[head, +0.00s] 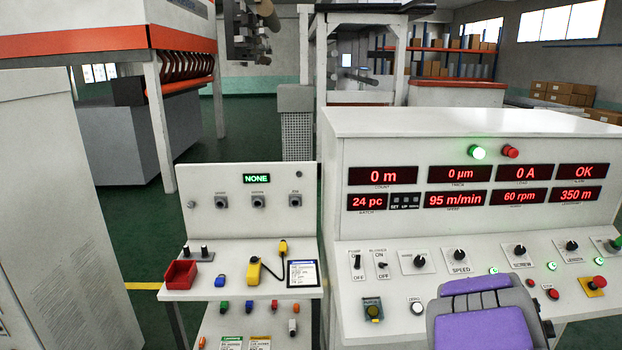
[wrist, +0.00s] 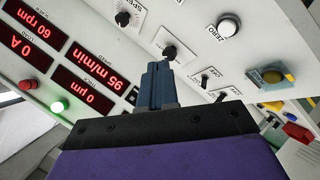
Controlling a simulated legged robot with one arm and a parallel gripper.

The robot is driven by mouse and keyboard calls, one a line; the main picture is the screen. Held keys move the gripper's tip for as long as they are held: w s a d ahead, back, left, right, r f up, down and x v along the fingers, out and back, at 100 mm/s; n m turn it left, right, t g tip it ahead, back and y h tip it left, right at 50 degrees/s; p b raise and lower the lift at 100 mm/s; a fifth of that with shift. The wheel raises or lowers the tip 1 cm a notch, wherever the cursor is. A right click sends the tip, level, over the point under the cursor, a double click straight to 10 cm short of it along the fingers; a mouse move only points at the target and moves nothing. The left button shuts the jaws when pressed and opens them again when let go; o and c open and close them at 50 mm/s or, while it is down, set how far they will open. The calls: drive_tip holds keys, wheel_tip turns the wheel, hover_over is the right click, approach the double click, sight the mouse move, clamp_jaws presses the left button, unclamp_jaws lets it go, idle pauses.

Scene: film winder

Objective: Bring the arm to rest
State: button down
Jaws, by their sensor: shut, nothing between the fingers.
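My gripper (wrist: 160,72) shows in the wrist view with its blue-grey fingers shut and empty. The fingertips point at the white control panel, and a black knob (wrist: 170,52) appears just beyond them. I cannot tell whether they touch it. In the head view, my purple and grey arm parts (head: 486,312) cover the lower right, in front of the console (head: 365,280). The fingers cannot be made out there.
The console's knobs, toggle switches and red displays (head: 382,175) lie around the arm. A red emergency button (head: 599,282) is at right. A side bench (head: 250,225) at left holds a red bin (head: 181,274) and small parts. Green floor (head: 130,235) shows farther left.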

drive_tip(key=s+a+r+m+g+h, duration=0.1)
drive_tip(key=s+r+m+g+h, duration=0.15)
drive_tip(key=s, duration=0.35)
drive_tip(key=s+a+r+m+g+h, duration=0.1)
drive_tip(key=s+m+g, duration=0.15)
drive_tip(key=s, duration=0.35)
drive_tip(key=s+a+f+m+g+y, duration=0.1)
drive_tip(key=s+a+g+y, duration=0.1)
drive_tip(key=s+a, duration=0.5)
drive_tip(key=s+a+m+g+y, duration=0.1)
drive_tip(key=s+a+g, duration=0.3)
drive_tip(key=s, duration=1)
drive_tip(key=s+a+f+m+g+y, duration=0.1)
drive_tip(key=s+a+g+y, duration=0.2)
drive_tip(key=s+a, duration=0.8)
drive_tip(key=shift+s+f, duration=0.35)
